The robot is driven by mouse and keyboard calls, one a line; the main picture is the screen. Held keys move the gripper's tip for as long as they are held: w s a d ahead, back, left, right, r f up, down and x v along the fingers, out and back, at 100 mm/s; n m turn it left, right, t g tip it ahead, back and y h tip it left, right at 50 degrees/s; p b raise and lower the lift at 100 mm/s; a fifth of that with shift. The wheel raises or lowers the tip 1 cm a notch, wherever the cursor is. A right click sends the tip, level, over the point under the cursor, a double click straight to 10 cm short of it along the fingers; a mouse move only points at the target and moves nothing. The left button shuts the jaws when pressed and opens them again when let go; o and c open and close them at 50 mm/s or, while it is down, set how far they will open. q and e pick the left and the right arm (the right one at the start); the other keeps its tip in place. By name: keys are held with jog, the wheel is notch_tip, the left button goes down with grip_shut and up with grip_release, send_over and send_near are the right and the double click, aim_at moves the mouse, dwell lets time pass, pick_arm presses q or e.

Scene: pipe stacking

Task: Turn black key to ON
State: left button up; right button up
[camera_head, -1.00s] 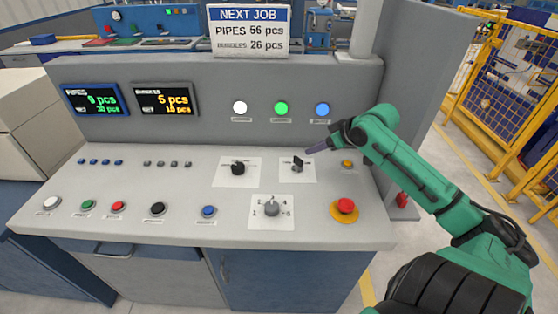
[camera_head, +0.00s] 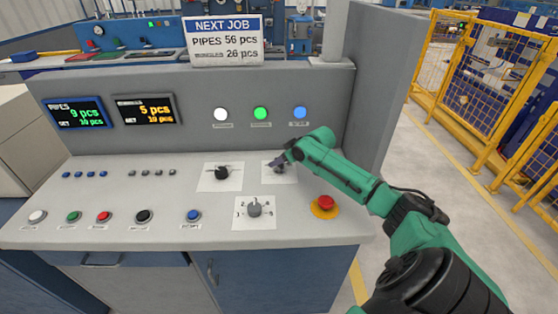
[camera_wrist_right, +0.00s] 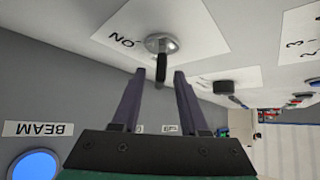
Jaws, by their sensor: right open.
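The black key (camera_wrist_right: 162,62) sits in a round silver lock on a white plate (camera_wrist_right: 195,25) of the console. The word ON shows upside down left of the lock in the right wrist view. My right gripper (camera_wrist_right: 160,74) is open, with one dark finger on each side of the key's lower end in the picture. I cannot tell whether a finger touches it. In the head view my right gripper (camera_head: 277,163) is over the key's plate (camera_head: 289,178) and mostly hides the key. My left gripper is not in view.
A black knob (camera_head: 222,173) is left of the key's plate, and a grey selector (camera_head: 254,209) is below. A red emergency button (camera_head: 325,203) on yellow is at the lower right. White, green and blue lights (camera_head: 300,113) line the upright panel.

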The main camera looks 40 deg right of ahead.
grip_shut()
